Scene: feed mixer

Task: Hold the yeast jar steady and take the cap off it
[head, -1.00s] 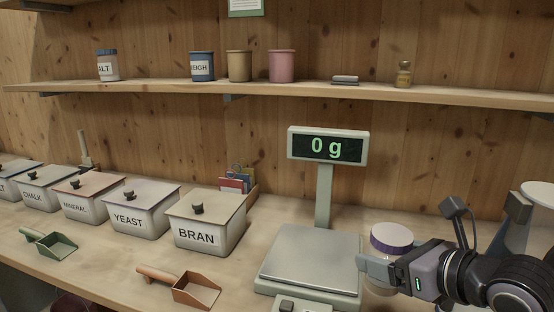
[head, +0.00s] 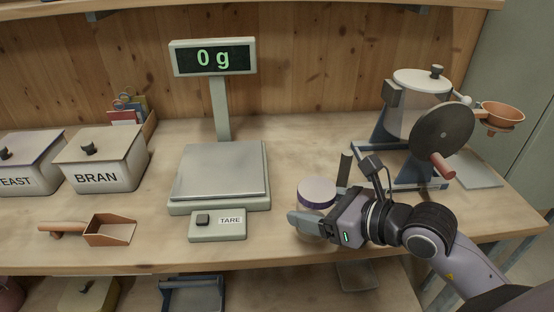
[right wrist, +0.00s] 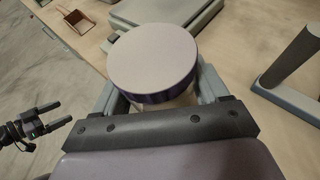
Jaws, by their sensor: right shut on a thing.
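The yeast jar has a wide cap (head: 316,190) with a pale top and a purple side. The cap is on the jar, and it fills the middle of the right wrist view (right wrist: 152,58). My right gripper (head: 320,210) is shut around the jar's body below the cap, with a finger on either side in the right wrist view. The body is mostly hidden by the gripper and cap. The jar looks upright, right of the scale. My left gripper (right wrist: 50,116) shows only at the left of the right wrist view, open and empty, away from the jar.
The scale (head: 220,175) reads 0 g, with its tare box (head: 218,225) in front. A mixer (head: 420,105) with a crank disc stands behind and right of the jar. An orange scoop (head: 110,230) and the bran bin (head: 103,160) are left. Bench between scale and mixer is clear.

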